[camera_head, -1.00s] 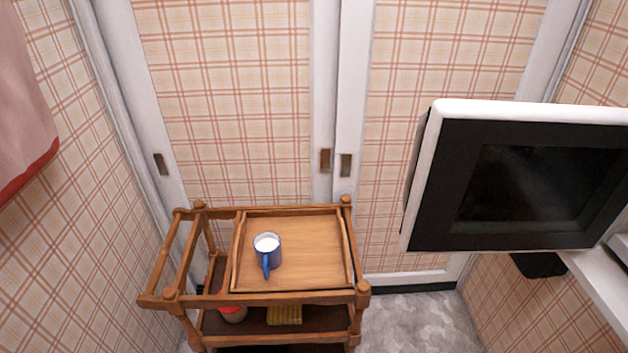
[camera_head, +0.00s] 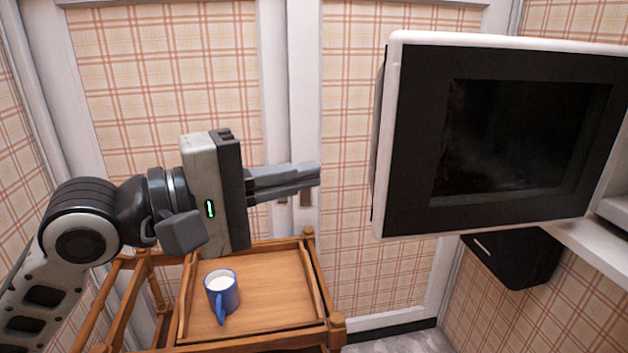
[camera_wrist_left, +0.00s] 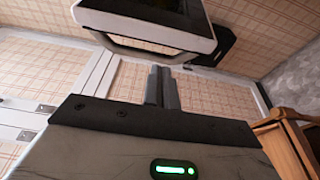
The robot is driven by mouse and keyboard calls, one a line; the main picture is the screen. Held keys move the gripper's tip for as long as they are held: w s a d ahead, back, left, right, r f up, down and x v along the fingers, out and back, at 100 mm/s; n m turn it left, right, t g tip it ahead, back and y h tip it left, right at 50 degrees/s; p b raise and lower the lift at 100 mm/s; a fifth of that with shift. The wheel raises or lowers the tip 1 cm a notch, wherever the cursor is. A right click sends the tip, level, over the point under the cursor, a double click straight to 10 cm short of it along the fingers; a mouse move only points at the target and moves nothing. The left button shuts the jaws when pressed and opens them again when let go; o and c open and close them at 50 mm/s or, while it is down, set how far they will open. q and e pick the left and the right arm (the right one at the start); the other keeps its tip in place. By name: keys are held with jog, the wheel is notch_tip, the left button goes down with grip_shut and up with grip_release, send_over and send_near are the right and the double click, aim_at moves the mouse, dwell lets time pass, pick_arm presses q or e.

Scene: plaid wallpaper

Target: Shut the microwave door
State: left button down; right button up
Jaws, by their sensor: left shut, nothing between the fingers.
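The microwave door (camera_head: 410,140) stands wide open at the right in the head view, its black inner face with a dark window turned towards me. A grey strip, perhaps its handle, shows along its left edge. My left gripper (camera_head: 318,174) is shut and empty, its fingers pointing right at the door's free edge with a gap between. In the left wrist view the fingers (camera_wrist_left: 163,72) point at the white door (camera_wrist_left: 145,22), just below a dark curved bar on it. Only a sliver of the microwave body shows at the right edge. My right gripper is out of view.
A wooden trolley (camera_head: 315,290) with a blue mug (camera_head: 222,291) of white liquid stands below my left gripper. White-framed plaid panels stand behind.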

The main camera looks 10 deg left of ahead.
pick_arm(q)
jog(key=x, duration=0.8)
jog(key=shift+w+d+p, duration=0.1)
jog(key=shift+d+p, duration=0.05)
jog(key=shift+p, duration=0.15)
